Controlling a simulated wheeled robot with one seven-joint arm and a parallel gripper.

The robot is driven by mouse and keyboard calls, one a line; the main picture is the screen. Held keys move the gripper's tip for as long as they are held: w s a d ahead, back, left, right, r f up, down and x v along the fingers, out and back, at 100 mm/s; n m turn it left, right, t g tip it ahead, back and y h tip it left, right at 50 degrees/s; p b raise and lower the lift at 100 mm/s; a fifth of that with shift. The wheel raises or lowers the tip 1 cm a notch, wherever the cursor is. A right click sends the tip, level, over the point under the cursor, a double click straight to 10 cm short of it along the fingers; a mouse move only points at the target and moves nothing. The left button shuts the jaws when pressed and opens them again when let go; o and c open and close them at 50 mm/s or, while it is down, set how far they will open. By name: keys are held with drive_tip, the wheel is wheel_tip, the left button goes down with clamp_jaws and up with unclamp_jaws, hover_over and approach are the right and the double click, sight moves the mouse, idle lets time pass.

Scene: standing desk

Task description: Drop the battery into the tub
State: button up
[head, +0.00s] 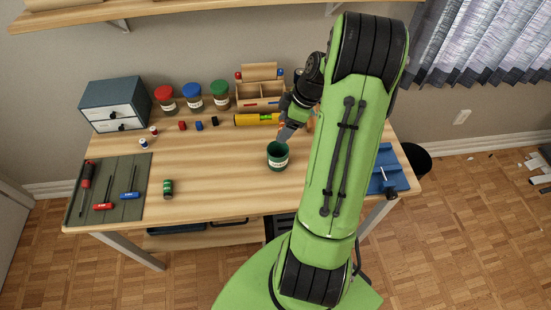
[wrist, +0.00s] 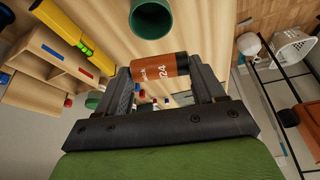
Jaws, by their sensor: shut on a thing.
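My gripper (wrist: 159,73) is shut on an orange-brown and black battery (wrist: 160,68), held crosswise between the two fingers in the wrist view. In the head view my gripper (head: 286,132) is just above and slightly right of the tub, and the battery is hard to make out there. The tub (head: 278,160) is a dark green cup with a pale label, standing upright on the desk. In the wrist view the tub (wrist: 152,18) shows at the top, apart from the battery. The tub's inside cannot be made out clearly.
A yellow level (head: 256,119) and a wooden organizer (head: 262,92) stand behind the tub. Several lidded jars (head: 193,96) and a drawer box (head: 114,104) are at the back left.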

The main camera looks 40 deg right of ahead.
wheel_tip(320, 180, down, 4)
drive_tip(key=shift+s+f+b, duration=0.1)
drive_tip(key=shift+f+b, duration=0.05)
drive_tip(key=shift+b, duration=1.05)
drive_tip(key=o, duration=1.1)
drive_tip(key=shift+o, duration=0.2)
drive_tip(key=p+v, duration=0.4)
drive_tip(key=v, duration=1.1)
drive_tip(key=shift+s+d+r, duration=0.15)
drive_tip(key=shift+d+r, duration=0.05)
drive_tip(key=shift+r, duration=0.15)
